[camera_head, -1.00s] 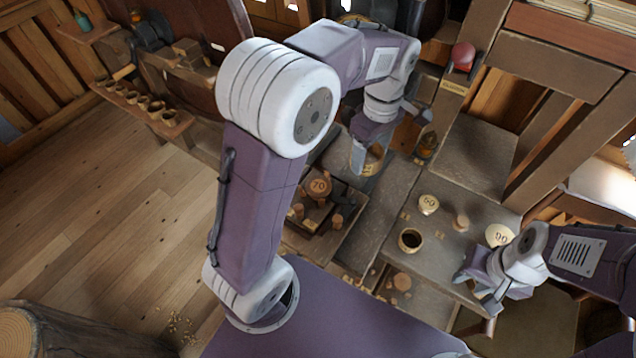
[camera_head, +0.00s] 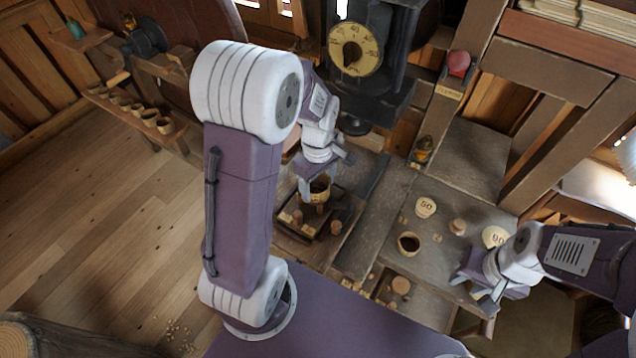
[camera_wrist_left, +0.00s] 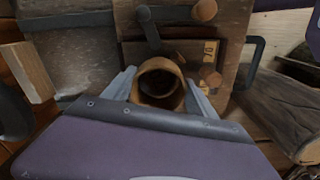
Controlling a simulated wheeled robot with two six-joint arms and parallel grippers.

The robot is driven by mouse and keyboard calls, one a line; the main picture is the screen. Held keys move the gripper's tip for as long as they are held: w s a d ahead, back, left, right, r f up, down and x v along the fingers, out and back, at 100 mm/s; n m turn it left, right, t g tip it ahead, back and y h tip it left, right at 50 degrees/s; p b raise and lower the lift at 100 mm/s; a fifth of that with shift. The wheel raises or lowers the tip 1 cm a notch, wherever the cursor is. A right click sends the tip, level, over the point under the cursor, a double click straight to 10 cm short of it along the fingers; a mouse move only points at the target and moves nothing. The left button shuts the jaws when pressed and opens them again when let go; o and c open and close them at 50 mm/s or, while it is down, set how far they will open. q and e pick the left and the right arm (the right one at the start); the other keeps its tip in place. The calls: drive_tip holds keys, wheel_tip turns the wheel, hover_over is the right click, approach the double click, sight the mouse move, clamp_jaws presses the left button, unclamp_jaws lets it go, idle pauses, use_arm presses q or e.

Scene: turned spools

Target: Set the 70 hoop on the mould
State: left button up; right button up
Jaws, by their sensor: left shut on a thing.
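My left gripper (camera_head: 312,190) is shut on a hollow, brown wooden hoop (camera_head: 320,187). In the left wrist view the hoop (camera_wrist_left: 160,84) sits between the two fingers with its open end towards the camera. The hoop is over the dark mould tray (camera_head: 284,233) with upright wooden pegs, and it covers where the disc marked 70 was. I cannot tell whether it touches the mould.
Discs marked 50 (camera_head: 426,207) and 90 (camera_head: 494,237), a small cup (camera_head: 408,244) and a peg (camera_head: 457,227) stand on the right bench. A dial gauge (camera_head: 354,50) on a black machine stands behind.

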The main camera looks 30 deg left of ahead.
use_arm(q)
drive_tip(key=shift+f, duration=0.1)
drive_tip(key=shift+f, duration=0.1)
drive_tip(key=o, duration=1.3)
drive_tip(key=shift+r, duration=0.3)
wheel_tip(320, 180, up, 12)
drive_tip(key=shift+p, duration=0.35)
